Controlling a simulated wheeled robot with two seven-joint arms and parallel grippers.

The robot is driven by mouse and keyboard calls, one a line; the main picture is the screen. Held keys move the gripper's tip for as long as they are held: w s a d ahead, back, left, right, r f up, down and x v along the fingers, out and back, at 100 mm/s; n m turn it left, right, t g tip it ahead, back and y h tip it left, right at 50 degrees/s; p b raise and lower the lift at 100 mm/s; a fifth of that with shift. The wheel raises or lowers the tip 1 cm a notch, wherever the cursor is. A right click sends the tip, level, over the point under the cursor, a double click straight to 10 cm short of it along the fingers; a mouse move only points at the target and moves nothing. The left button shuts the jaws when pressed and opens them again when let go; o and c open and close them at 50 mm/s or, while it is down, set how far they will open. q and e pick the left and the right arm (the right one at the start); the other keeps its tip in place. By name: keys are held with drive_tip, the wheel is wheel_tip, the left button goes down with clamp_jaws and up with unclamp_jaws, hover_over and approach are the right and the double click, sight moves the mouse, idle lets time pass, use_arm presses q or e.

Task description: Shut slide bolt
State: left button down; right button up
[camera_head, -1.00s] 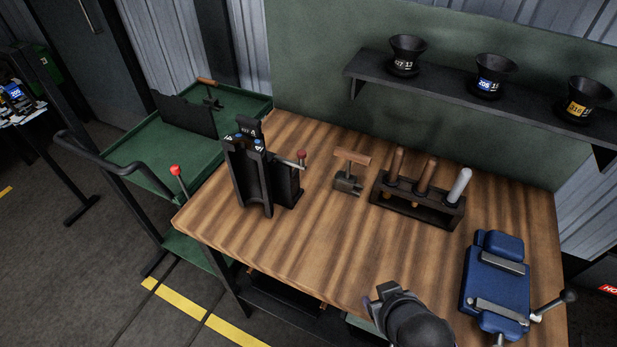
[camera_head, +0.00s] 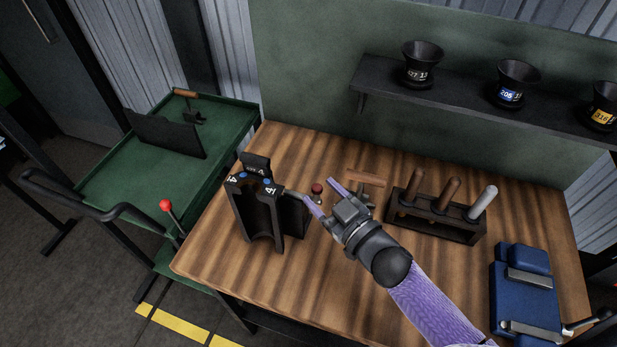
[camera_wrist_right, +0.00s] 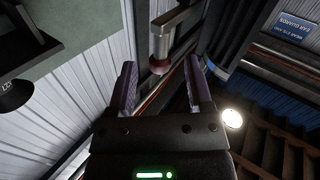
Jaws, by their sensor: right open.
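The black mould (camera_head: 262,212) stands upright on the left part of the wooden bench. A metal slide bolt (camera_head: 294,194) sticks out from its right side, with a dark red knob (camera_head: 317,188) at its end. My right gripper (camera_head: 322,191) is open, its two purple fingers pointing at the mould, one on each side of the knob. In the right wrist view the knob (camera_wrist_right: 160,66) shows between the fingertips, apart from both. Whether the bolt's far end sits in a catch is hidden. My left gripper is out of view.
A wooden-handled tool (camera_head: 362,179) lies just behind my right gripper. A black rack (camera_head: 440,223) with three handles stands to the right, a blue clamp fixture (camera_head: 524,290) farther right. A green cart (camera_head: 105,185) with a red-knobbed lever (camera_head: 166,206) stands left.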

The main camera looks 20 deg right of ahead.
drive_tip(key=shift+x, duration=2)
clamp_jaws()
